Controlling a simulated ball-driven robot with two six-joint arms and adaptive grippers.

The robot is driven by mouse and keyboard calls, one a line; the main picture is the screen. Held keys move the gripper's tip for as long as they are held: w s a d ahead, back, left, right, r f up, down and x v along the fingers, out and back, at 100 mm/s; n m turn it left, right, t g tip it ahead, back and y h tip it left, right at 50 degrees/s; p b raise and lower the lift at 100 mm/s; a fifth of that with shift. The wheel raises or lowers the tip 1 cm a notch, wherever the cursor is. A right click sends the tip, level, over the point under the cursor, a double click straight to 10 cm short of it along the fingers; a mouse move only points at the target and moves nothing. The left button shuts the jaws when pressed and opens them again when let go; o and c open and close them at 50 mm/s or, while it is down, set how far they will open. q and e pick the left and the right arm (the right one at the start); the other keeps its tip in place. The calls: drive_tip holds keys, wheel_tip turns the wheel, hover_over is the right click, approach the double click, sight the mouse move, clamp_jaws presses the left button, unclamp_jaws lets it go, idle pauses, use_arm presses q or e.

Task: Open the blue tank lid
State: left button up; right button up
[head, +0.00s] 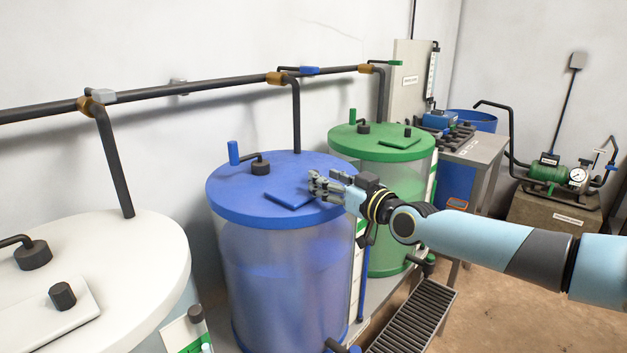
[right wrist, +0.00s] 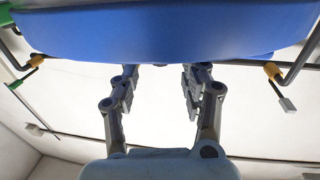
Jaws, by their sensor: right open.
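The blue tank (head: 290,275) has translucent walls and a round blue top (head: 235,195). A flat blue lid panel (head: 290,198) lies closed on this top, towards its right front. My right gripper (head: 318,187) is open at the right end of the panel, with its fingers pointing left over it. I cannot tell whether the fingers touch the panel. No knob shows on it; the gripper covers part of it. In the right wrist view, the two fingers (right wrist: 164,76) are spread with no object seen between them, and a large blue surface (right wrist: 165,30) fills the top. My left gripper is not in view.
An upright blue peg (head: 233,153) and a black pipe fitting (head: 260,167) stand on the blue top. A white tank (head: 130,250) stands at the left, a green-topped tank (head: 385,140) behind at the right. A dark pipe (head: 190,88) runs along the wall.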

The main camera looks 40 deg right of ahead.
sight(300, 183)
drive_tip(key=w+b, duration=0.2)
drive_tip(key=w, duration=0.2)
drive_tip(key=shift+d+f, duration=0.1)
drive_tip(key=shift+f, duration=0.05)
drive_tip(key=shift+w, duration=0.45)
drive_tip(key=shift+c, duration=0.3)
clamp_jaws()
drive_tip(key=shift+w+f, duration=0.15)
drive_tip(key=shift+f, duration=0.05)
